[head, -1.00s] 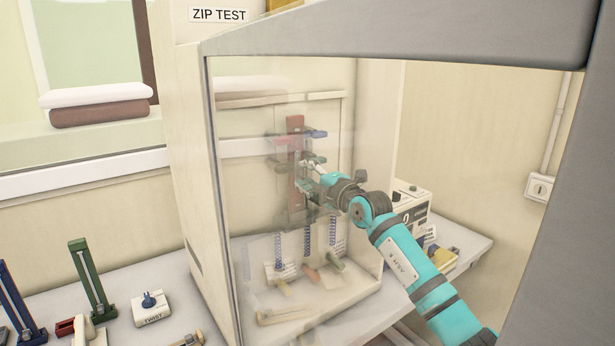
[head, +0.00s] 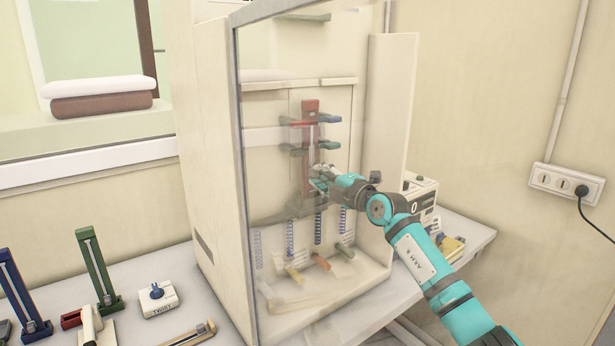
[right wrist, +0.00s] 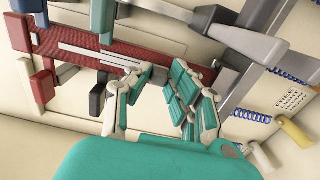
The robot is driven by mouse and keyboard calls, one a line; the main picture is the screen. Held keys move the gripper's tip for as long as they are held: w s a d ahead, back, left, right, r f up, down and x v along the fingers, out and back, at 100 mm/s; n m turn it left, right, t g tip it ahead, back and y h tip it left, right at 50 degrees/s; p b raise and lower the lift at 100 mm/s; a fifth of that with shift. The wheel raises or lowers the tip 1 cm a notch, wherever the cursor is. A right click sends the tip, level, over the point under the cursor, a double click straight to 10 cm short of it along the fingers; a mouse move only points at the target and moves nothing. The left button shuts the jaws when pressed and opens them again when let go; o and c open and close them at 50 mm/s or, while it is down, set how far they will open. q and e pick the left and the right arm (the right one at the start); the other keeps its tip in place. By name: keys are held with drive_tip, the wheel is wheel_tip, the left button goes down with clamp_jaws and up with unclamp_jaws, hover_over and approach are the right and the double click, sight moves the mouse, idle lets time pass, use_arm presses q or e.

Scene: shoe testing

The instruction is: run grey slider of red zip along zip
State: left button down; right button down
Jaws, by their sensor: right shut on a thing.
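The red zip (head: 310,108) is mounted upright on the back wall of the test booth, seen through its clear front pane. In the right wrist view the red zip (right wrist: 60,45) lies across the upper left, with pale grey rails along it. My right gripper (head: 318,180) is at the zip's lower half inside the booth. In the right wrist view my right gripper (right wrist: 163,82) has its fingers shut at the zip's right end. The grey slider is mostly hidden by the fingers, so its exact place is unclear. My left gripper is not in view.
Blue clamps (head: 328,118) and green clamps (head: 329,145) flank the zip. Springs with coloured handles (head: 345,250) hang below it. A clear pane in a grey frame (head: 240,150) stands in front. Blue and green zip stands (head: 98,265) are on the table at left.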

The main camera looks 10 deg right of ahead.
drive_tip(key=shift+a+f, duration=0.15)
drive_tip(key=shift+f, duration=0.1)
drive_tip(key=c, duration=1.4)
unclamp_jaws()
drive_tip(key=shift+c, duration=0.2)
drive_tip(key=shift+o, duration=1.2)
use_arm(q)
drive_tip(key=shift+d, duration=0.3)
use_arm(e)
drive_tip(key=v, duration=1.2)
